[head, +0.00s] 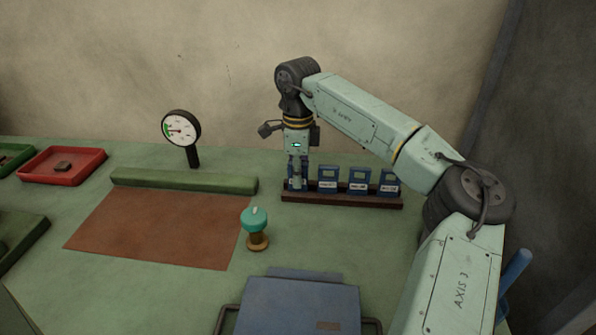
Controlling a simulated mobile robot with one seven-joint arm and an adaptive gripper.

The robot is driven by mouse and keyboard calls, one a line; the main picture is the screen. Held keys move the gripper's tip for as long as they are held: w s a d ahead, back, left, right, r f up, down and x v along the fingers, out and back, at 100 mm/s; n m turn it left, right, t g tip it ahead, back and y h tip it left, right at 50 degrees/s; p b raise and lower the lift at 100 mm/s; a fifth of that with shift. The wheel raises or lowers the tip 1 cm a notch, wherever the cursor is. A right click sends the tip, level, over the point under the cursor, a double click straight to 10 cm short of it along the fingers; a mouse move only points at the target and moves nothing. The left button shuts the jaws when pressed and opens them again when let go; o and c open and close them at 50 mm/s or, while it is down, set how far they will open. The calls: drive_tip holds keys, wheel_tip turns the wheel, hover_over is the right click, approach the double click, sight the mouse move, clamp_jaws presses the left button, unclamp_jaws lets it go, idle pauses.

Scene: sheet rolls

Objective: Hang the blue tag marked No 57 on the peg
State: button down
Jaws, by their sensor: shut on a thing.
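My gripper (297,172) points down at the left end of a dark tag rack (342,199). It is shut on a blue tag (298,184), which is mostly hidden by the fingers and still stands at the rack. To its right in the rack stand three more blue tags, a near one (328,174), a middle one (359,175) and a right one (389,177), each with a white label. The labels are too small to read, so I cannot tell which is No 57. I cannot make out a peg for certain.
A dial gauge (181,130) stands behind a green roll (185,181) and brown sheet (150,228). A teal knob (254,220) stands mid-table. A blue case (298,308) is in front. A red tray (62,165) is at left. A blue rod (515,268) rises at right, partly behind my arm.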

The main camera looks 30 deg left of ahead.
drive_tip(key=shift+f, duration=0.2)
drive_tip(key=c, duration=1.6)
unclamp_jaws()
drive_tip(key=shift+f+b, duration=0.15)
drive_tip(key=shift+b, duration=0.4)
wheel_tip(320, 180, up, 11)
drive_tip(key=b, duration=0.1)
drive_tip(key=shift+w+a, duration=0.25)
drive_tip(key=shift+a, duration=0.15)
